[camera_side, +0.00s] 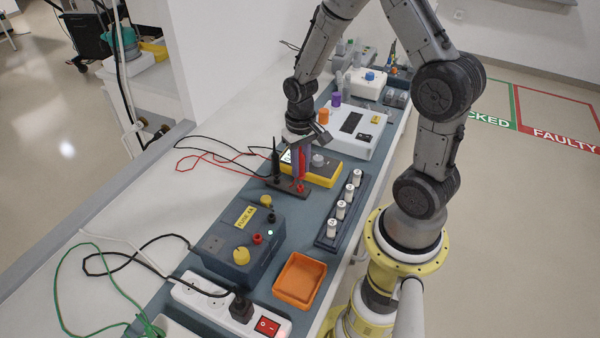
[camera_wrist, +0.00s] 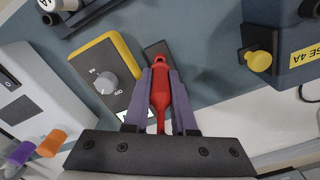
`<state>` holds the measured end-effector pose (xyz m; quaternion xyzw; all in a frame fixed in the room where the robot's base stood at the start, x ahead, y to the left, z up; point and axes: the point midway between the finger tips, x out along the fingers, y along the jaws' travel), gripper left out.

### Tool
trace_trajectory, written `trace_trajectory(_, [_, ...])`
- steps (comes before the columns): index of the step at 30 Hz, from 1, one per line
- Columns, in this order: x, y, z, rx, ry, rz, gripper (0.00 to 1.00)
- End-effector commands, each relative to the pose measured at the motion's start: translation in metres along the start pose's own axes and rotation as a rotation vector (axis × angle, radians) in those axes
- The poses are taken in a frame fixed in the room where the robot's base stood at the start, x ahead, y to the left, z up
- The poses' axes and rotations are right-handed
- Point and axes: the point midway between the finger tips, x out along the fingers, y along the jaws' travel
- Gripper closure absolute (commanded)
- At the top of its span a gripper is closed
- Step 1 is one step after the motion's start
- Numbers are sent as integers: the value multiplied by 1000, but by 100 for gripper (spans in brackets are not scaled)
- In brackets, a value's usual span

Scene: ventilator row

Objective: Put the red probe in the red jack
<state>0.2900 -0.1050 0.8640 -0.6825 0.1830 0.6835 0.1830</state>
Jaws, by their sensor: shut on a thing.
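My gripper (camera_side: 301,168) is shut on the red probe (camera_wrist: 161,92), whose red body shows between the two grey-purple fingers in the wrist view. In the side view the red probe (camera_side: 303,162) is mostly hidden by the fingers. It points down above the dark probe stand (camera_side: 284,188), near a red ring on it; I cannot tell whether its tip touches the stand. The black probe stands upright (camera_side: 276,160) at the stand's left. The red jack (camera_side: 257,238) is on the grey fuse box (camera_side: 238,250), nearer the side camera and apart from my gripper.
A yellow multimeter (camera_side: 325,175) is close behind the gripper. A yellow knob (camera_side: 241,256) and black jack (camera_side: 271,217) rise from the fuse box. A rack of white-topped fuses (camera_side: 331,228), an orange tray (camera_side: 299,280) and a power strip (camera_side: 220,306) stand nearby. Loose cables lie left.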

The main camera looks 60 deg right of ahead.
Motion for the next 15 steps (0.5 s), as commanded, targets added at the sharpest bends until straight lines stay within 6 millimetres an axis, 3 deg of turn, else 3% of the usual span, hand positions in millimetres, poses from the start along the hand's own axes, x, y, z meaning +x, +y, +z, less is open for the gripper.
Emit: trace_trajectory(15, [-19, 0, -1, 0, 3, 0, 100])
